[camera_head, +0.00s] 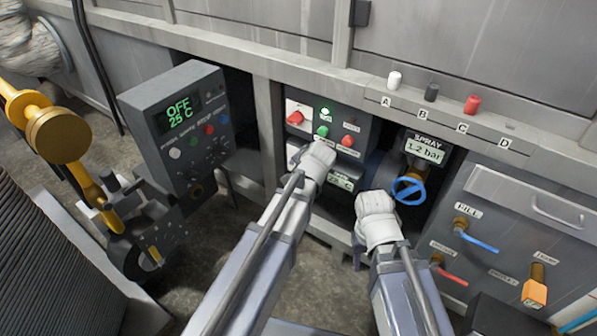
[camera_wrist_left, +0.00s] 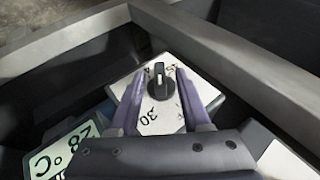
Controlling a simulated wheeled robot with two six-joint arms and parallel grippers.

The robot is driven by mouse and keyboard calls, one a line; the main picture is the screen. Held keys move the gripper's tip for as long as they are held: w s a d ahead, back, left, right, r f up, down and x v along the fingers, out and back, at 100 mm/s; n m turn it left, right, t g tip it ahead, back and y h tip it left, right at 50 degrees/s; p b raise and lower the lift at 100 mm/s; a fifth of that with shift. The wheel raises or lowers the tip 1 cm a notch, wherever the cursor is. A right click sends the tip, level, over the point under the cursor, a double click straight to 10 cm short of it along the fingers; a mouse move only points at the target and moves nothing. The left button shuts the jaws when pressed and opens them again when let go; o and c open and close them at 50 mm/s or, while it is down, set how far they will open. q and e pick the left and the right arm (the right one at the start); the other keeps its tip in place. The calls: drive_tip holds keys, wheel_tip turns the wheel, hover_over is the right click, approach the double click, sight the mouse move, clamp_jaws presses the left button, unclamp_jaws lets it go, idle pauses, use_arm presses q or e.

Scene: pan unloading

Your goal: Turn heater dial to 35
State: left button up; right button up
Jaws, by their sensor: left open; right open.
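In the left wrist view the heater dial (camera_wrist_left: 158,84) is a round black knob with a pale pointer line, on a white plate (camera_wrist_left: 150,124) with a printed 30. The other markings are partly covered. My left gripper (camera_wrist_left: 161,76) is open, with one finger on each side of the dial; I cannot tell whether they touch it. A pale green display (camera_wrist_left: 65,152) beside the plate reads 28 °C. In the head view my left gripper (camera_head: 318,156) is at the panel below the lights, and the dial is hidden. My right gripper (camera_head: 376,214) is open, left of and below the blue valve wheel.
A grey control box (camera_head: 187,130) at left reads OFF 25 C. The spray display (camera_head: 424,148) reads 1.2 bar above the blue valve wheel (camera_head: 408,190). Red (camera_head: 295,118) and green (camera_head: 322,131) buttons sit just above my left gripper. A metal ledge (camera_wrist_left: 220,65) runs beside the dial plate.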

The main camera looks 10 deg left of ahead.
use_arm(q)
clamp_jaws()
idle(0.3)
idle(0.3)
